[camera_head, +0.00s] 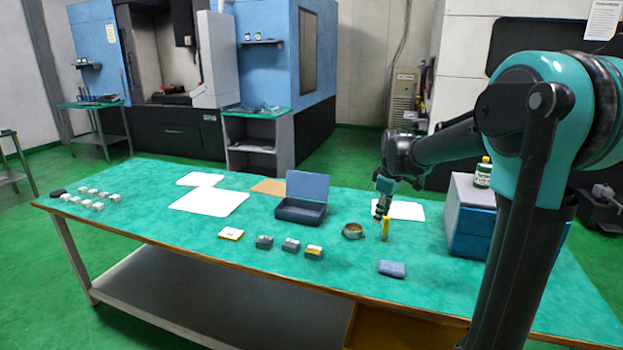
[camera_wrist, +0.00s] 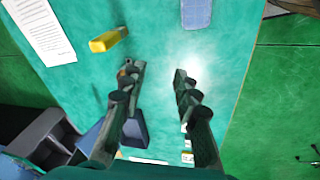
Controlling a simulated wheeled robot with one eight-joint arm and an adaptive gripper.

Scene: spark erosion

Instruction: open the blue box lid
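The blue box stands on the green table with its body (camera_head: 300,212) dark blue and its lid (camera_head: 307,186) raised at the back, roughly upright, so the inside shows. My gripper (camera_head: 380,211) is above the table to the right of the box, apart from it, close to the yellow upright item. In the wrist view my gripper (camera_wrist: 154,73) is open, with nothing between the fingertips. A dark blue shape, apparently the box (camera_wrist: 137,132), shows farther down, partly hidden by the left finger.
A yellow item (camera_head: 386,228), a brass-coloured ring (camera_head: 353,231) and a blue block (camera_head: 392,269) are near my gripper. Several small grey blocks (camera_head: 290,246) lie before the box. A blue-and-white cabinet (camera_head: 471,228) with a bottle stands right. White sheets (camera_head: 209,201) lie left.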

